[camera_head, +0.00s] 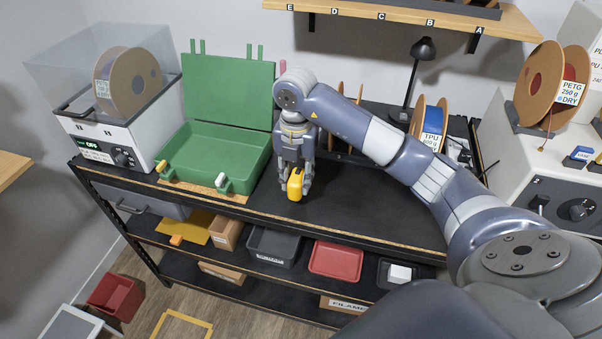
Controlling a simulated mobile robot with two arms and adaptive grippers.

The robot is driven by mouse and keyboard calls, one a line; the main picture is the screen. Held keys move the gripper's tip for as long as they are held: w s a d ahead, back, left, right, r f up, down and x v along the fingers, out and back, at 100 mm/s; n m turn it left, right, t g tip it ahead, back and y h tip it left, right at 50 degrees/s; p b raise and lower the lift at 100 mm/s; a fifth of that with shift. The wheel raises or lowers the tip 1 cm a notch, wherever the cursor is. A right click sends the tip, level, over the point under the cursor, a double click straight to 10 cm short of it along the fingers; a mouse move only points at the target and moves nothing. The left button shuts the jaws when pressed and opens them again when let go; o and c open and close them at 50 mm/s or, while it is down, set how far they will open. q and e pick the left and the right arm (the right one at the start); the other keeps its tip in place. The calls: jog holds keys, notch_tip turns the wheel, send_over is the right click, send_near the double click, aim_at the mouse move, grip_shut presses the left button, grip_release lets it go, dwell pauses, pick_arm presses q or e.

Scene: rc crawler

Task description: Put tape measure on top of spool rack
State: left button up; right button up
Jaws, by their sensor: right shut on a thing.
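My right gripper (297,180) points down over the workbench, right of the green case, and is shut on the yellow tape measure (295,187). The tape measure is at or just above the dark bench top; I cannot tell whether it touches. The dark spool rack (381,112) stands at the back of the bench, right of the gripper, with spools in it, including a blue one (431,127). My right forearm crosses in front of the rack and hides part of it. My left gripper is not in view.
An open green case (218,160) lies left of the gripper. A black lamp (423,50) stands by the rack, under a wooden wall shelf (400,14). A filament dryer (110,130) is at left, another machine (560,190) at right. Bench top (350,190) right of the gripper is clear.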

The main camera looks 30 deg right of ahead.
jog(key=shift+w+d+f+p, duration=0.15)
jog(key=shift+w+d, duration=0.25)
jog(key=shift+d, duration=0.25)
jog(key=shift+w+d+r+p, duration=0.15)
jog(key=shift+w+d, duration=0.25)
jog(key=shift+d, duration=0.2)
notch_tip(320, 180, down, 3)
jog(key=shift+f+p, duration=0.1)
jog(key=shift+p, duration=0.8)
jog(key=shift+f, duration=0.25)
jog(key=shift+f, duration=0.2)
jog(key=o, duration=1.2)
